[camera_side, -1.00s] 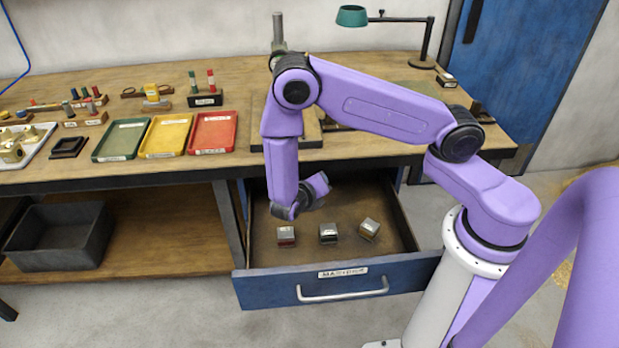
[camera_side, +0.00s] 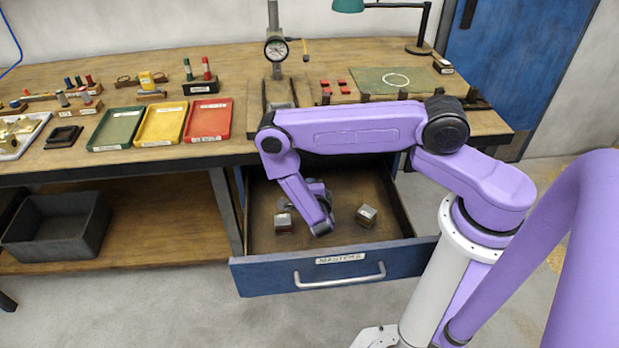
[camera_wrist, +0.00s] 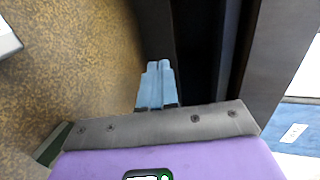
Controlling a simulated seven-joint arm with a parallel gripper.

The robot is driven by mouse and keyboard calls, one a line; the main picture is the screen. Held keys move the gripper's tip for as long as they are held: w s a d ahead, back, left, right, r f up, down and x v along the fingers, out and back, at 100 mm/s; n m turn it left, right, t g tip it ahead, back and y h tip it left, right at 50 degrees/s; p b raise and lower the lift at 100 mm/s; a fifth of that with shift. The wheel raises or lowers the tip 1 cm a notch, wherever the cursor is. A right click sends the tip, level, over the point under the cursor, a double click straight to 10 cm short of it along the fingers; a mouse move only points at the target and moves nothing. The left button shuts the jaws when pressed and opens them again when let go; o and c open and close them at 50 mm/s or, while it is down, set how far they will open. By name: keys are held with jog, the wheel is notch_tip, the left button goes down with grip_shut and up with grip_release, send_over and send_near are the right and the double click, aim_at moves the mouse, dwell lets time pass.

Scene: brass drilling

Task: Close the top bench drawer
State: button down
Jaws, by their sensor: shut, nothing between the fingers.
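The top bench drawer (camera_side: 250,278) stands pulled well out from under the bench. It has a blue front, a label reading MASTERS and a pale bar handle (camera_side: 340,281). Two small metal blocks show on its floor, one at the left (camera_side: 284,224) and one at the right (camera_side: 367,216). My lower arm links hang over the open drawer between them. In the wrist view my gripper (camera_wrist: 157,66) shows pale blue fingers shut together and empty, beside a mottled brown surface and dark upright edges. In the side view the fingertips are hidden, and I cannot tell whether they touch the drawer.
The bench top (camera_side: 240,90) holds green, yellow and red trays (camera_side: 208,120), a dial gauge stand (camera_side: 276,50) and a lamp (camera_side: 425,40). A dark bin (camera_side: 55,230) sits on the lower shelf at left. The floor before the drawer is clear.

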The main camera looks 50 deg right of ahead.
send_near(306, 164)
jog(key=w+d, duration=0.3)
jog(key=shift+w+d, duration=0.15)
jog(key=shift+w, duration=0.2)
jog(key=shift+w+d, duration=0.45)
jog(key=shift+w, duration=0.05)
jog(key=shift+d, duration=0.1)
